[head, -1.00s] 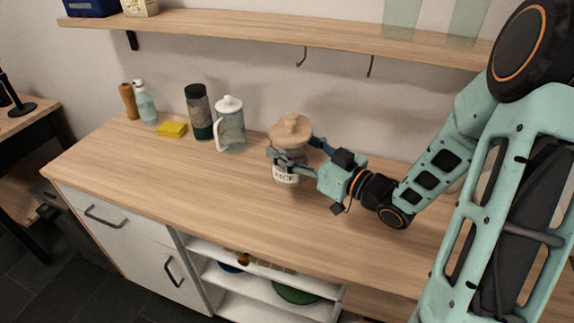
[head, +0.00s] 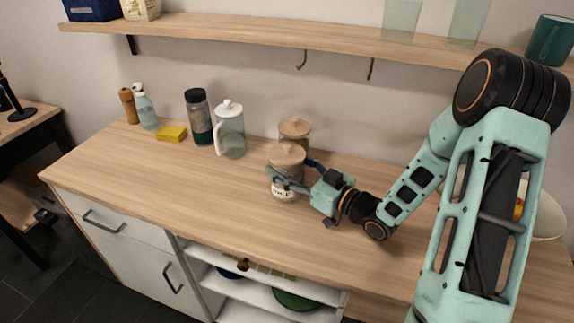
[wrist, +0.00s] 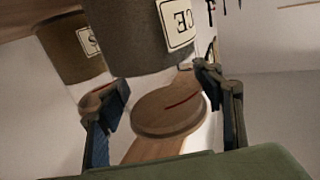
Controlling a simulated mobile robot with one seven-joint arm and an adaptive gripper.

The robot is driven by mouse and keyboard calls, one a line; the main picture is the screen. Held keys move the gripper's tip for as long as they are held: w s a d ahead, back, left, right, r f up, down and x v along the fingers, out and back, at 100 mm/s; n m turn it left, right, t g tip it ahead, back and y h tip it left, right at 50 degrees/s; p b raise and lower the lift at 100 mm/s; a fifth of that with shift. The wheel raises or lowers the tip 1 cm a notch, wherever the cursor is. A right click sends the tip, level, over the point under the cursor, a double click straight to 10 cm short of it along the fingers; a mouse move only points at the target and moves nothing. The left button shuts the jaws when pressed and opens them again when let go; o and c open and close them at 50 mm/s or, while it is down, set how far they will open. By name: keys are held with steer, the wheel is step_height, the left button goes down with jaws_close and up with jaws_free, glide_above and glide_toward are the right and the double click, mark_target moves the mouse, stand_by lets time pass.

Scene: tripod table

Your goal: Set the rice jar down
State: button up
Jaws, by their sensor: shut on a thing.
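The rice jar (head: 286,157) has a round wooden lid and a white label; it stands upright in the head view. My gripper (head: 289,182) is shut around its body from the right. I cannot tell whether its base touches the wooden counter (head: 180,205). A second wooden-lidded jar (head: 296,130) stands close behind, partly hidden by the rice jar. In the wrist view, the rice jar (wrist: 140,35) appears upside down, its label at the top, its lid between the two fingers (wrist: 170,118).
A glass pitcher (head: 230,132), a dark-lidded bottle (head: 198,118), a yellow sponge (head: 171,134) and a spray bottle (head: 145,106) stand at the back left. The counter's left and front parts are clear. A shelf (head: 270,32) with hooks hangs above the back.

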steer(key=shift+f, duration=0.15)
steer(key=o, duration=1.8)
steer(key=shift+s+d+r, duration=0.1)
steer(key=shift+d+r, duration=0.05)
steer(key=shift+r, duration=0.05)
steer(key=v, duration=1.1)
steer(key=shift+o, duration=0.4)
steer(key=shift+s+d, duration=0.15)
steer(key=shift+r, duration=0.2)
